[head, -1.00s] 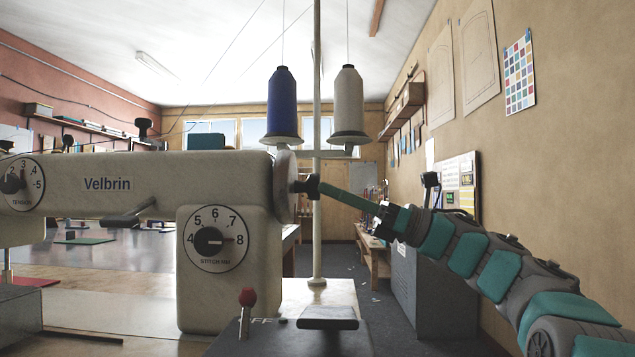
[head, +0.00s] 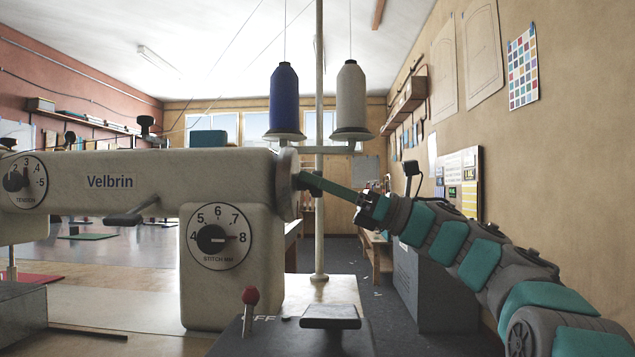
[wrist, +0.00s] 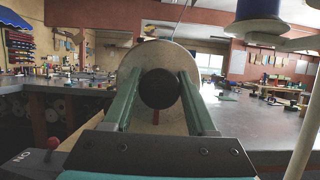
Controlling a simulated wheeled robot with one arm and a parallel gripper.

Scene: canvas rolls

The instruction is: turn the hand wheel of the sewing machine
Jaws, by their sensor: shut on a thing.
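The cream sewing machine (head: 110,183), marked Velbrin, fills the left of the head view. Its hand wheel (head: 288,184) is a pale disc on the right end of the machine, seen edge-on; the wrist view shows its face (wrist: 158,55). A round dark knob (wrist: 159,88) stands out from the wheel's face. My gripper (head: 309,182) reaches in from the right. Its two green fingers (wrist: 160,90) are shut on the knob, one on each side. The fingers hide the knob's sides.
A red-tipped lever (head: 250,296) and a dark pad (head: 330,317) are in front, below the wheel. A thin pole (head: 319,230) stands close behind my fingers. A grey cabinet (head: 430,290) stands at right.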

